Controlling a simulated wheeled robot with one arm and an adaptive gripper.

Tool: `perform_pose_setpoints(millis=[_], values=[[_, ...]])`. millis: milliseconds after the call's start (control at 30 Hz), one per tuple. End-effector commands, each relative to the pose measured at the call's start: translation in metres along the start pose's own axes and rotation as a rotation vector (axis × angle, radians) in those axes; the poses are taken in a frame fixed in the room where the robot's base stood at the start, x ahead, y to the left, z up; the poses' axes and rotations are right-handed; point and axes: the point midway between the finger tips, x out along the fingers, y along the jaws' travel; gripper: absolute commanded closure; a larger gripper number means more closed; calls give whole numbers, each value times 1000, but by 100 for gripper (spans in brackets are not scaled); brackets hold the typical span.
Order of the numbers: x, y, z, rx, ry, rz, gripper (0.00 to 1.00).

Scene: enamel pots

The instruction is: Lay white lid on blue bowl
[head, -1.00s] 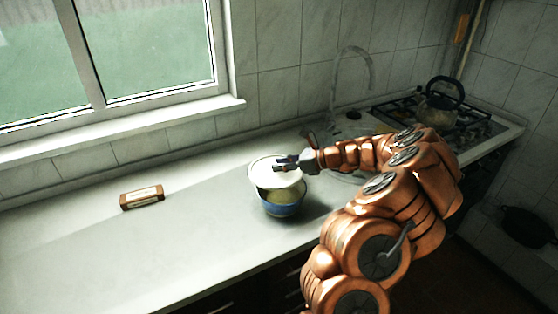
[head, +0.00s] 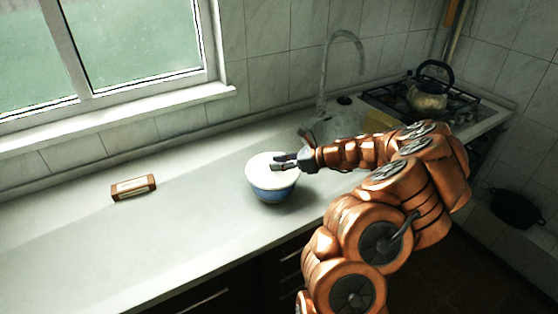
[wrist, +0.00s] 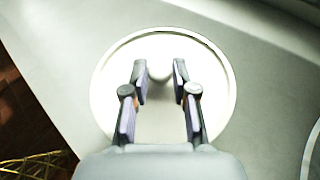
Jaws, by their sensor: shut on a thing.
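The white lid (head: 259,168) lies over the mouth of the blue bowl (head: 271,193) on the counter and looks about level. Whether its rim touches the bowl all round I cannot tell. My gripper (head: 275,163) is above the lid, with its fingers shut on the lid's knob. In the wrist view my gripper (wrist: 160,72) has the round knob between its fingertips. The white lid (wrist: 215,85) fills the middle of that view and hides the bowl.
A small brown box (head: 134,187) lies on the counter to the left. A sink tap (head: 345,40) stands behind my arm. A kettle (head: 428,92) sits on the stove at the right. The counter (head: 190,215) left of the bowl is clear.

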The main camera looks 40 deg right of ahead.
Motion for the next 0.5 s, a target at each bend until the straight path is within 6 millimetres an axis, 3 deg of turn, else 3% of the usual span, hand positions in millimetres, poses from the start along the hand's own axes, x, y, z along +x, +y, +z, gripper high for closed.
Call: perform_pose_setpoints(millis=[467,500], values=[[2,0,-4,0,0,0,100],[2,0,-4,0,0,0,70]])
